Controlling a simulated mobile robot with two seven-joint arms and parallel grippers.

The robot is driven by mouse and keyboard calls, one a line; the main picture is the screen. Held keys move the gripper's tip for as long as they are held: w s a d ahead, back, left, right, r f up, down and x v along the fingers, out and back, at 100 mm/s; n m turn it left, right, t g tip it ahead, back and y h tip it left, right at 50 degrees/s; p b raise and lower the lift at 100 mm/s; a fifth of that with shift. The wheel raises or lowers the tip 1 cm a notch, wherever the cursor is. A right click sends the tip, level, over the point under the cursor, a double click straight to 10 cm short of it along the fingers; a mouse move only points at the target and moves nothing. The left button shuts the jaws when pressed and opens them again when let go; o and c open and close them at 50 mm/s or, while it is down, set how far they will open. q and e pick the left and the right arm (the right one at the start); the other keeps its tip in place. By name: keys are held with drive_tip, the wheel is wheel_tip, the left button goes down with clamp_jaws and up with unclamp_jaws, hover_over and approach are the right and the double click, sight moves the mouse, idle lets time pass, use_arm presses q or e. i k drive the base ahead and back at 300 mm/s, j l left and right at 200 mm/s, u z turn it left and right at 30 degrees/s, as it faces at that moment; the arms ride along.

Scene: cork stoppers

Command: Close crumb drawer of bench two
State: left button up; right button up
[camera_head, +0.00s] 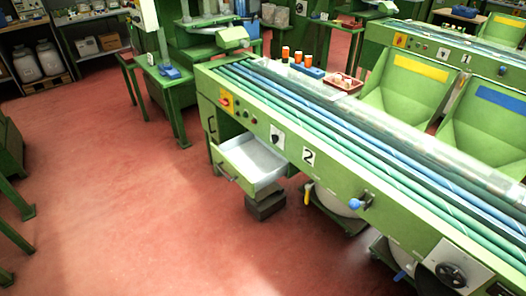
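Bench two (336,172) is a long green workbench with a white "2" plate (309,156) on its front side. Its crumb drawer (250,165) sticks out of the front near the left end, pulled open. The drawer has green walls, a pale, empty-looking inside and a dark handle (227,172) on its front panel. Neither of my grippers is in view.
Open red floor (130,215) lies in front of the drawer. A dark block (265,206) stands on the floor under it. A blue-knobbed lever (356,203) and a handwheel box (455,272) stick out along the bench front. Green machine legs stand at the left edge.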

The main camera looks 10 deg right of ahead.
sight(250, 162)
drive_tip(key=i+j+u, duration=0.2)
drive_tip(key=i+u, duration=0.2)
drive_tip(key=i+j+u, duration=0.1)
drive_tip(key=i+u, duration=0.25)
drive_tip(key=k, duration=0.05)
